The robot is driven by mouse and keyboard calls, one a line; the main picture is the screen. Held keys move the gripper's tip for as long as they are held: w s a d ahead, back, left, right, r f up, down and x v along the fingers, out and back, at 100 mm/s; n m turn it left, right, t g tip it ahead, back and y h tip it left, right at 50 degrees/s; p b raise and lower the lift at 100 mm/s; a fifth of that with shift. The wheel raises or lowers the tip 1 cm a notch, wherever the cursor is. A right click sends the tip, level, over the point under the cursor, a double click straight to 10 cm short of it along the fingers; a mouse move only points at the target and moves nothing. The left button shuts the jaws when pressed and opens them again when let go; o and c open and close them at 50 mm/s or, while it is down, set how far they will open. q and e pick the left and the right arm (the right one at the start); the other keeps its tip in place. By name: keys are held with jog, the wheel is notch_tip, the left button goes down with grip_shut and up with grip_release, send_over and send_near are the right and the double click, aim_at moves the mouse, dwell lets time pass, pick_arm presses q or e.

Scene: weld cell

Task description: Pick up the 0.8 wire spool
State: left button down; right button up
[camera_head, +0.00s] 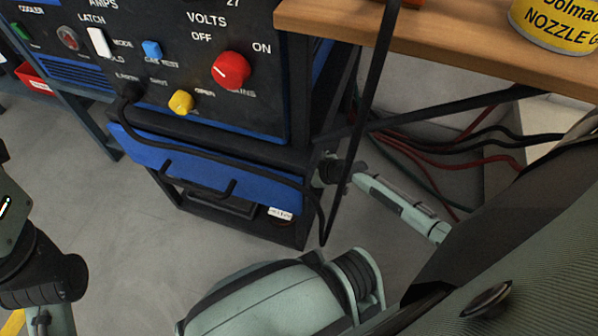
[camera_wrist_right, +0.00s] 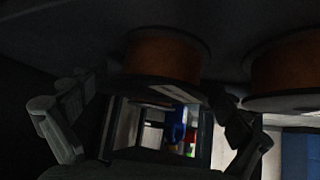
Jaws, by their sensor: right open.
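Two spools of copper-coloured wire with dark flanges show in the right wrist view. One spool (camera_wrist_right: 162,58) is near the top middle, and another spool (camera_wrist_right: 288,68) is cut off by the right edge. I cannot read a size on either, so I cannot tell which is the 0.8 one. My right gripper (camera_wrist_right: 153,98) is open, its fingers apart on either side below the middle spool, with nothing seen held between them. In the head view my right forearm reaches to the welder's side, and the fingers are hidden there. My left arm shows at the left edge, without its fingertips.
The welder (camera_head: 190,60) with its knobs stands on a dark cart with a blue front (camera_head: 215,175). A wooden shelf (camera_head: 450,45) carries a yellow tin (camera_head: 556,28). Red and black cables (camera_head: 450,150) run behind my right arm. Surroundings in the wrist view are very dark.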

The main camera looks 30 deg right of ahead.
jog(key=shift+w, duration=0.1)
jog(key=shift+c, duration=0.5)
jog(key=c, duration=1.7)
jog(key=shift+o, duration=0.2)
jog(key=shift+w+r, duration=0.1)
jog(key=shift+r, duration=0.05)
jog(key=shift+r, duration=0.1)
